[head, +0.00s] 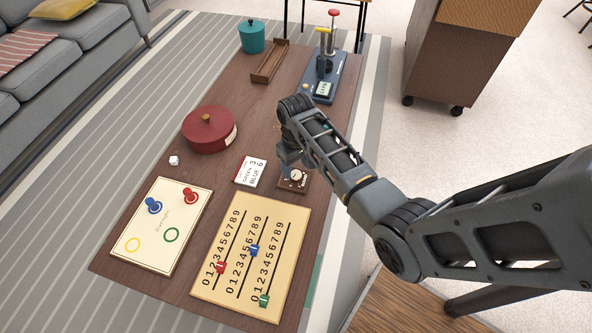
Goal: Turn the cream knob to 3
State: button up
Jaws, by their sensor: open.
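The cream knob (297,175) sits on a small dark brown box (285,186) on the wooden table, right of the middle. Its scale marks and pointer are too small to read. My gripper (287,172) hangs from the arm just above and left of the knob, pointing down. It is open, and its fingertips are small and partly hidden by the wrist. I cannot tell whether a finger touches the knob or stands around it.
A cream board (205,291) with red, blue and green sliders lies in front. A printed card (250,171), a peg board (159,259) and a red lidded pot (209,130) lie to the left. Behind are a blue-grey device (322,88), a wooden tray (269,62) and a teal pot (252,37).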

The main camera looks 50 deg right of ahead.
aim_at(296, 175)
jog(key=shift+f, duration=1.3)
jog(key=shift+c, duration=0.4)
jog(key=c, duration=1)
jog(key=shift+o, duration=0.2)
jog(key=shift+a+r, duration=0.1)
